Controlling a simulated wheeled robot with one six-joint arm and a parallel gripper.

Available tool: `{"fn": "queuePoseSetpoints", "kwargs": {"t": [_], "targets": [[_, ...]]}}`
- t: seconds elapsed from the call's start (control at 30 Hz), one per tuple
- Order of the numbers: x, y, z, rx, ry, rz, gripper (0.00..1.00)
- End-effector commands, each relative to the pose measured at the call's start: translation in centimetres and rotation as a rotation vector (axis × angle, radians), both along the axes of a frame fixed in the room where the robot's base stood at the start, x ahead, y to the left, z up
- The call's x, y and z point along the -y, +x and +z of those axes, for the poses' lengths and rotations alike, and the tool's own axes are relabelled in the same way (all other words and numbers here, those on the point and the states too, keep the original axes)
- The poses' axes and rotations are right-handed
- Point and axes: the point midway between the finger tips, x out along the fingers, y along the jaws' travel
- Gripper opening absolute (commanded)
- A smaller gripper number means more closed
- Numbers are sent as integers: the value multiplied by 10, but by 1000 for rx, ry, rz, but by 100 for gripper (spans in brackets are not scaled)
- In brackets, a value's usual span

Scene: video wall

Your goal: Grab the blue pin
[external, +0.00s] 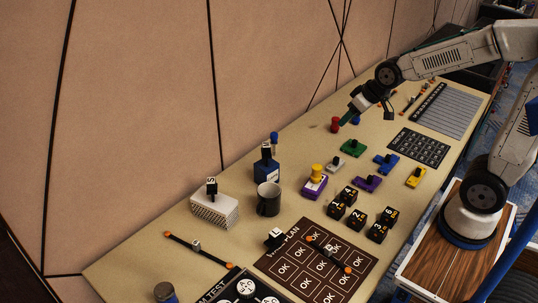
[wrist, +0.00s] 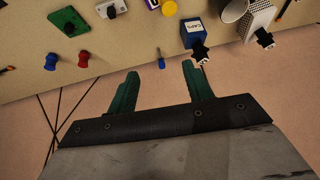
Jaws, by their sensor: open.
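A blue pin (wrist: 70,27) with a rounded, pawn-like shape stands on the table at the upper left of the wrist view, beside a red pin (wrist: 83,59). In the external view the blue pin (external: 356,121) is small and partly hidden, just right of the red pin (external: 335,125). My gripper (wrist: 160,70) is open and empty, its green fingers apart. In the external view my gripper (external: 345,116) hangs near the two pins, by the table's wall-side edge. The blue pin lies to the left of the fingers in the wrist view, not between them.
A slim blue-handled tool (wrist: 161,58) shows between the fingertips, beyond them. A blue box (wrist: 195,33) labelled CAPS, a mug (external: 269,200) and a white box (external: 215,208) stand farther along. Coloured blocks with knobs, such as a green one (external: 353,147), lie near the pins. The wall (external: 130,100) borders the table.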

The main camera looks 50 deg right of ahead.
Motion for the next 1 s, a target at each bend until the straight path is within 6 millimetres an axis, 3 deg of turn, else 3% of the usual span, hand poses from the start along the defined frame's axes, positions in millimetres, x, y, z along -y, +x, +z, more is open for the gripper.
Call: {"fn": "queuePoseSetpoints", "kwargs": {"t": [0.03, 0.2, 0.5, 0.7, 1.0], "targets": [[-2, 25, -13, 29, 1, -3, 51], [-5, 105, -50, 179, 2, -27, 51], [-3, 213, -138, 440, -30, -83, 51], [1, 246, -188, 578, -64, -112, 51], [4, 264, -213, 646, -83, -125, 51]]}}
